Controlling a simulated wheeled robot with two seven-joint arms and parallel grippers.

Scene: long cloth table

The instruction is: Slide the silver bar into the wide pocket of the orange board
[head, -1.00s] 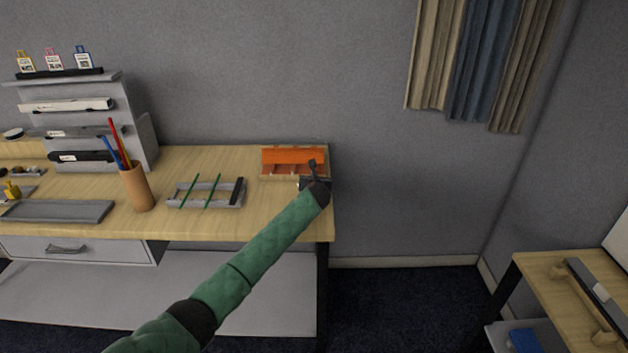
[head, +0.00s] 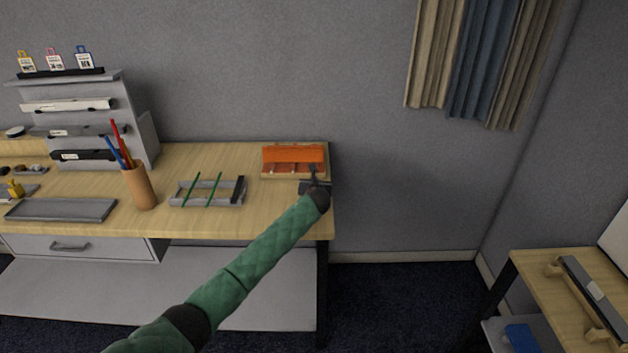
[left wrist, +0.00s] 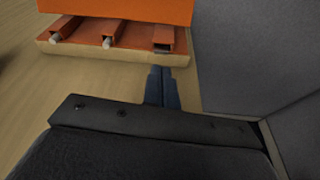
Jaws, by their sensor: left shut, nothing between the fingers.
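The orange board (head: 293,154) lies on a pale wooden base at the table's far right corner. In the left wrist view, its orange upper part (left wrist: 120,8) overhangs several pockets. Light round ends stick out of the left and middle pockets. The right pocket (left wrist: 167,38) looks wider, and a flat greyish piece (left wrist: 162,49) shows at its mouth. I cannot tell for sure whether that is the silver bar. My left gripper (head: 314,170) is shut and empty. Its fingertips (left wrist: 160,70) are just in front of the right pocket, close to the base edge. My right gripper is out of view.
A grey tray with green sticks (head: 207,192) stands left of the board. Farther left are a pencil cup (head: 140,188), a flat grey tray (head: 62,210) and a grey rack (head: 90,125). The grey wall is close behind the board. Bare tabletop lies between tray and board.

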